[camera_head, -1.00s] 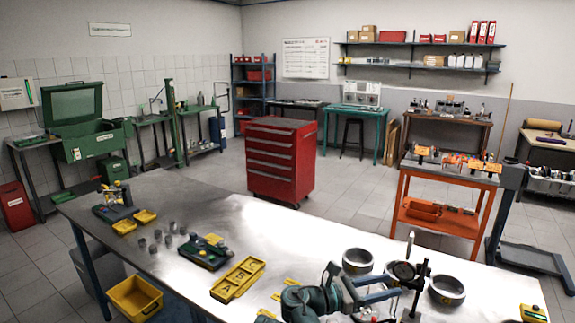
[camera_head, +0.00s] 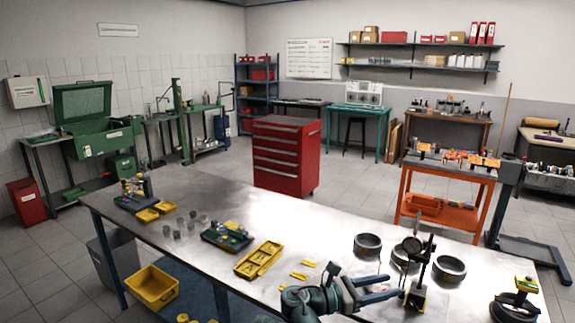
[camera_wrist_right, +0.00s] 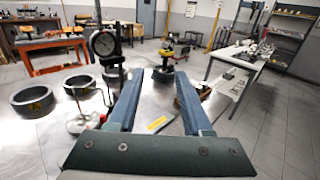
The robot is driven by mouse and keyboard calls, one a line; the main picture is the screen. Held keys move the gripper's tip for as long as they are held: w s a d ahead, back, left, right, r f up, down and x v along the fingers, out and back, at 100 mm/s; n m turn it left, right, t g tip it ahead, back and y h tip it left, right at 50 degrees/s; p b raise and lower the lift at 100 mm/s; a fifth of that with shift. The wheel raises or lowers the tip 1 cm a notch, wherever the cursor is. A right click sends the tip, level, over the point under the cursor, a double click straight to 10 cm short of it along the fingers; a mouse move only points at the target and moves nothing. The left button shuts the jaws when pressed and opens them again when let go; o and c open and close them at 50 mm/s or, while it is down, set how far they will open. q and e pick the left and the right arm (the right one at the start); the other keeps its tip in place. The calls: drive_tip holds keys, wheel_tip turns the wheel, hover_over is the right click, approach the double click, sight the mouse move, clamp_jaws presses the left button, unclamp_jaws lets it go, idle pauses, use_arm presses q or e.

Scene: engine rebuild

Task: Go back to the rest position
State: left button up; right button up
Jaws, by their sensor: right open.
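My right gripper (camera_head: 392,287) is open and empty above the front of the metal bench (camera_head: 300,222). Its two blue-grey fingers point right in the head view, just left of a dial gauge on a stand (camera_head: 418,278). In the right wrist view my right gripper (camera_wrist_right: 158,74) has its fingers spread with nothing between them; the gauge (camera_wrist_right: 103,42) stands to the left of the fingers. My left gripper is not in view.
Grey rings (camera_head: 368,245) stand behind the gripper. Yellow trays (camera_head: 259,258) and a small dark tray (camera_head: 227,236) lie left on the bench. A red tool cabinet (camera_head: 286,155) stands behind it. A black-and-yellow tool (camera_head: 516,302) is at the right end.

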drive_tip(key=s+f+m+g+y, duration=0.2)
drive_tip(key=s+f+m+y, duration=0.1)
drive_tip(key=f+m+y, duration=0.5)
drive_tip(key=s+f+m+g+y, duration=0.1)
drive_tip(key=s+f+m+y, duration=0.3)
drive_tip(key=f, duration=0.7)
drive_tip(key=s+a+f+m+y+b, duration=0.1)
drive_tip(key=s+a+f+m+y, duration=0.1)
drive_tip(key=a, duration=0.6)
drive_tip(key=s+a+f+m+g+y+b, duration=0.1)
drive_tip(key=s+a+f, duration=0.3)
drive_tip(key=a, duration=0.5)
drive_tip(key=shift+s+m+y+b, duration=0.2)
drive_tip(key=shift+m+y+b, duration=0.45)
drive_tip(key=shift+m, duration=0.25)
drive_tip(key=shift+a, duration=0.1)
